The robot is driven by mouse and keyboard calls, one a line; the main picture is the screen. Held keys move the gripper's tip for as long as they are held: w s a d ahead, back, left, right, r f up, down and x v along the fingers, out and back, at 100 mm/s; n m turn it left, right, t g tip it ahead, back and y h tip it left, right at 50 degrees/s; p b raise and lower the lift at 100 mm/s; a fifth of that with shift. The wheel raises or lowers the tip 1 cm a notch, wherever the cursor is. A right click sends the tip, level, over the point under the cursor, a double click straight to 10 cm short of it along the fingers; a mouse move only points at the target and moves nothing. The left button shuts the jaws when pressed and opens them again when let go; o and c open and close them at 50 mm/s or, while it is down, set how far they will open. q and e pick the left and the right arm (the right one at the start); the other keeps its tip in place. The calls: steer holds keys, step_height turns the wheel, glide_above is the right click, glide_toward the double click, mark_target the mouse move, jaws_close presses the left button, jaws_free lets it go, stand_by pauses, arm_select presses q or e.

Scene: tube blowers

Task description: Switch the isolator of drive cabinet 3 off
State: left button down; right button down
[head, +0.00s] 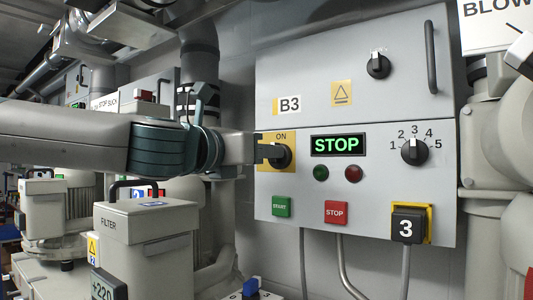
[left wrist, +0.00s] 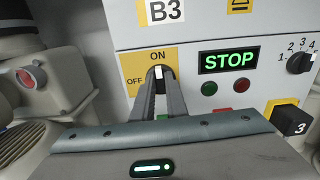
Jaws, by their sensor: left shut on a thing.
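The grey cabinet marked B3 (head: 290,104) stands in front of me. Its isolator is a black rotary knob (head: 284,157) on a yellow plate (head: 281,137) with ON at the top. In the left wrist view the plate (left wrist: 137,66) also shows OFF at the left, and the knob (left wrist: 159,73) has its white mark upright, toward ON. My left gripper (head: 268,153) reaches in from the left and is shut on the knob; its fingers (left wrist: 160,90) stand on both sides of it. They hide part of the knob. My right gripper is not in view.
A green STOP display (head: 338,145), green START button (head: 282,206), red STOP button (head: 337,212) and selector knob (head: 414,151) share the panel. A black plug marked 3 (head: 406,227) sits lower right. A FILTER box (head: 145,230) stands below my left arm.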

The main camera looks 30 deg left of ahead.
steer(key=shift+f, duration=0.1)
arm_select(q)
steer(key=shift+w+a+f+n+b, duration=0.15)
steer(key=shift+n+b, duration=0.95)
steer(key=shift+n, duration=1.85)
steer(key=shift+s+a+f+n+b, duration=0.15)
steer(key=shift+n+b, duration=0.9)
steer(key=shift+n, duration=1.95)
steer(key=shift+w+a+f+n+b, duration=0.15)
steer(key=shift+n+b, duration=0.95)
steer(key=shift+n, duration=1.85)
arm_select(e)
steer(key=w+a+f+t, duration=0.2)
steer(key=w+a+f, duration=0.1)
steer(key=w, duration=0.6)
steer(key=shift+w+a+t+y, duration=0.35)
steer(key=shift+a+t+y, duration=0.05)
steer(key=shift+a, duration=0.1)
arm_select(q)
steer(key=shift+d, duration=0.1)
